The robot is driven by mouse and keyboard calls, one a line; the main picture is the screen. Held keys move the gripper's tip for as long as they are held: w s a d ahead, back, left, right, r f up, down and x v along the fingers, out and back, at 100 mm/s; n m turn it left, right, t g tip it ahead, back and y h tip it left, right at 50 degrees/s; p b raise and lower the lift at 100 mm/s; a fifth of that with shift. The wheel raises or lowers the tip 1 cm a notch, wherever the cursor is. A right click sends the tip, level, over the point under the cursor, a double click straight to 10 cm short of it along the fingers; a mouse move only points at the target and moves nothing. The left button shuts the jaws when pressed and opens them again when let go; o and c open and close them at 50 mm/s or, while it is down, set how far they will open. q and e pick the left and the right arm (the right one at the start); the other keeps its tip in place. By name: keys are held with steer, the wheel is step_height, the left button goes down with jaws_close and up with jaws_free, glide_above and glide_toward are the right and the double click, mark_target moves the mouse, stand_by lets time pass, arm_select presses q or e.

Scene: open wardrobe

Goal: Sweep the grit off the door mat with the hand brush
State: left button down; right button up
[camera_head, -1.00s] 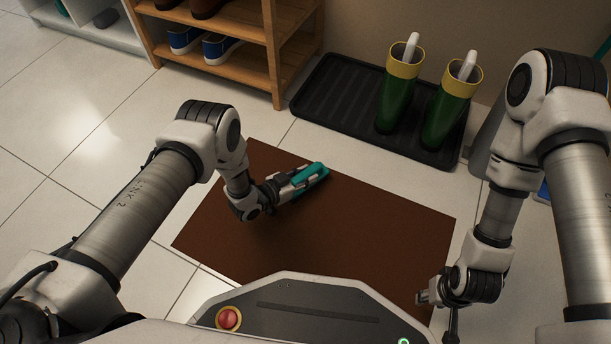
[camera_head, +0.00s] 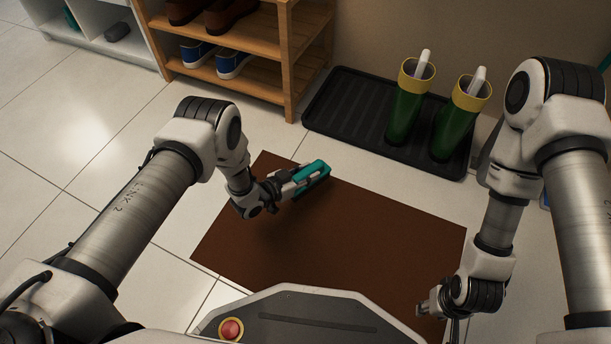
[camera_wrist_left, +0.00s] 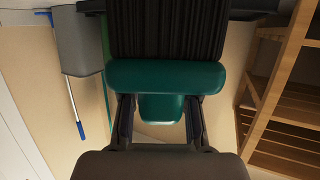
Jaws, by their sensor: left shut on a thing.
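My left gripper (camera_head: 291,186) is shut on the teal hand brush (camera_head: 316,171), near the far edge of the brown door mat (camera_head: 370,240). The brush overlaps the mat's far edge in the head view; I cannot tell whether it touches the mat. In the left wrist view the brush (camera_wrist_left: 165,76) sits across the fingers, with dark streaked bristles beyond its green body. My right gripper (camera_head: 425,307) hangs over the mat's near right part; its jaws are too small to read. I cannot make out any grit on the mat.
A black boot tray (camera_head: 340,105) with green boots (camera_head: 404,115) stands beyond the mat. A wooden shoe rack (camera_head: 291,60) with shoes stands behind left. Pale tiles (camera_head: 110,150) are clear to the left. A blue-handled tool (camera_wrist_left: 75,105) shows in the left wrist view.

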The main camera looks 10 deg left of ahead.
arm_select(q)
steer(key=shift+r+p, duration=0.8)
steer(key=shift+r, duration=0.7)
arm_select(e)
steer(key=shift+s+a+r, duration=0.15)
steer(key=shift+s+r, duration=0.15)
steer(key=shift+r, duration=0.2)
steer(key=shift+s+a+r, duration=0.15)
steer(key=shift+s+r, duration=0.1)
steer(key=shift+r, duration=0.25)
